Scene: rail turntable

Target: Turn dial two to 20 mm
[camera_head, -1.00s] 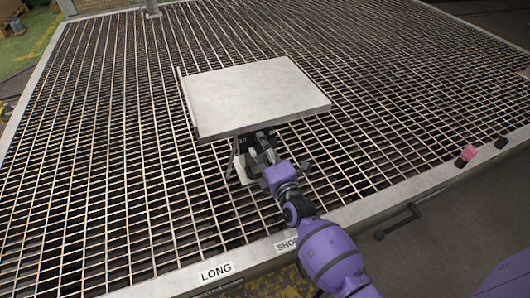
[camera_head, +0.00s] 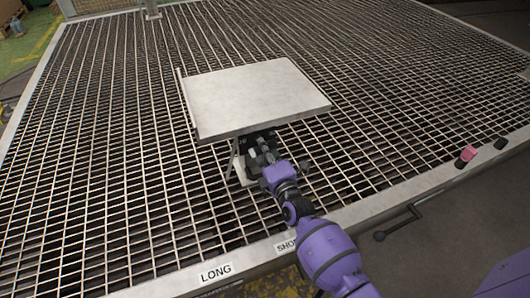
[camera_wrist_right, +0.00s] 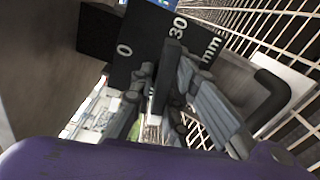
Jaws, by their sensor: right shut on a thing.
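The black dial plate (camera_wrist_right: 150,40) shows close up in the right wrist view, with white marks "0", "30" and "mm". Other marks are hidden by the fingers. A black upright dial handle (camera_wrist_right: 166,75) stands in front of the plate. My right gripper (camera_wrist_right: 162,72) is shut on this handle, one finger on each side. In the head view my right gripper (camera_head: 258,150) is at the near edge of the raised plate, where the dial is mostly hidden. I cannot read where the dial points. My left gripper is not in view.
The grey flat plate (camera_head: 255,97) overhangs the dial area. A metal grating (camera_head: 120,200) surrounds it, with a pale frame along the front bearing a "LONG" label (camera_head: 216,272). A pink knob (camera_head: 468,153) and a black handle (camera_head: 398,222) are at the right. A black curved handle (camera_wrist_right: 270,92) is beside the dial.

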